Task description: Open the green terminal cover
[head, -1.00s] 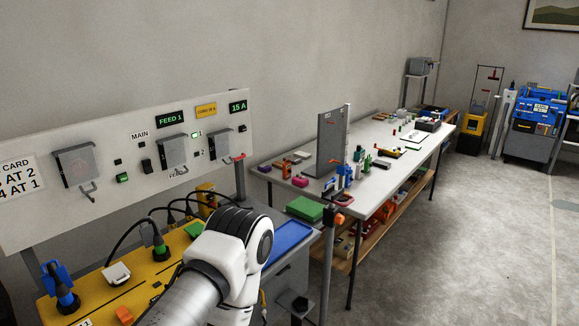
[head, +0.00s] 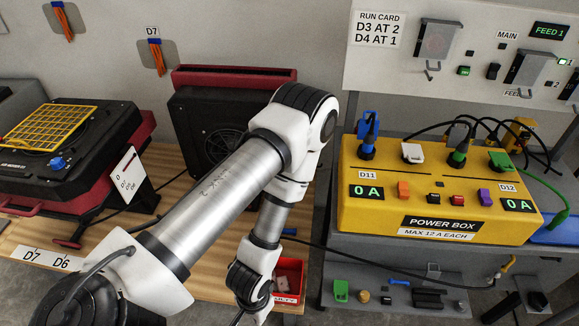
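A yellow power box (head: 365,205) stands on a grey bench at the right in the head view. A green terminal cover (head: 501,160) sits at its right rear, with a green cable beside it. Another green part (head: 458,155) sits left of it under a raised grey piece. I cannot tell for sure which green part is the task's cover. My arm comes in from the lower left, bends at the top middle and drops to a wrist left of the power box. Its gripper is beyond the bottom edge of the view. My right gripper is not visible.
A blue plug (head: 368,138) and a white cover (head: 412,152) share the box top. Black cables arch behind it. A panel with levers (head: 435,40) is above. A red bin (head: 290,280) and black-red machine (head: 70,140) stand left. Small parts (head: 430,298) lie below the box.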

